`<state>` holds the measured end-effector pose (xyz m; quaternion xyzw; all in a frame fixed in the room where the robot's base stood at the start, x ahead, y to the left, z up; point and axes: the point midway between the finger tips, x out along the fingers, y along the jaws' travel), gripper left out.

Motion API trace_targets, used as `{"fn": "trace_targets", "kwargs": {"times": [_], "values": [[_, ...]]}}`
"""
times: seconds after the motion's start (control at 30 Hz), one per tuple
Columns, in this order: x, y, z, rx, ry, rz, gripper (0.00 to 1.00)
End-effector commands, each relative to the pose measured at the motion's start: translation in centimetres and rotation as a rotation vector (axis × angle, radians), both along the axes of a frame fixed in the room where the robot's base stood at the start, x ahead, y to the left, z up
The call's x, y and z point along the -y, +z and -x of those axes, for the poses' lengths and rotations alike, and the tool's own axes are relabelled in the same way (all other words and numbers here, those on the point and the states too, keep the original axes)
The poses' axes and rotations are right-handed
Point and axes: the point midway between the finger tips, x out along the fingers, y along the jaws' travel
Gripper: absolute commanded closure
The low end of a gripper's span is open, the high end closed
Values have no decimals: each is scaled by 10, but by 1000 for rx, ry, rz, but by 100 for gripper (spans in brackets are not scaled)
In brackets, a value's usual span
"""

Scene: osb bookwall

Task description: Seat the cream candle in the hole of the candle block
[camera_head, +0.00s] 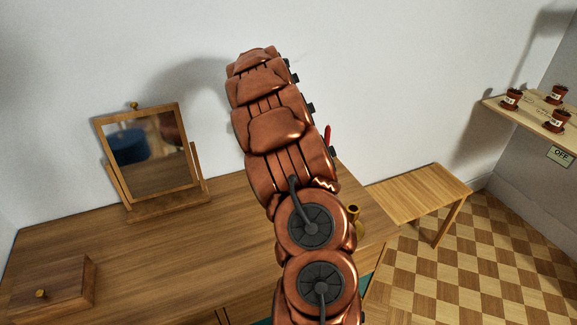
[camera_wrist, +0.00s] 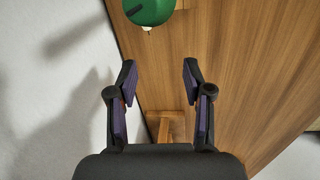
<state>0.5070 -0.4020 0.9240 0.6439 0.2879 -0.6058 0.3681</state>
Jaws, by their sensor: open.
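My gripper (camera_wrist: 160,74) is open in the wrist view, with nothing between its fingers. It points down over a wooden surface beside the white wall. I cannot make out the cream candle or the candle block for certain in either view. A small pale bit (camera_wrist: 149,29) shows at the lower edge of a round green thing (camera_wrist: 149,9); I cannot tell what it is. In the head view my arm covers the middle of the dresser top (camera_head: 160,250) and hides my gripper. A slim red thing (camera_head: 327,136) shows just right of my arm, its lower part hidden.
A framed mirror (camera_head: 108,150) stands at the dresser's back left. A wooden box (camera_head: 60,280) with a brass knob sits front left. A brass piece (camera_head: 353,212) stands right of my arm. A lower bench (camera_head: 420,192) and a shelf (camera_head: 530,118) with potted plants are at right.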

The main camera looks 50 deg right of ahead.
Motion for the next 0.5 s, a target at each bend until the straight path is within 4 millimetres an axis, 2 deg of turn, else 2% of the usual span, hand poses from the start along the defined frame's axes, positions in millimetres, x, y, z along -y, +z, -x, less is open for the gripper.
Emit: {"fn": "trace_targets", "kwargs": {"times": [0.1, 0.2, 0.5], "values": [[19, -10, -3, 10, 57, 4, 50], [26, -15, -5, 16, 88, 4, 50], [31, -38, -8, 19, 103, 5, 50]]}}
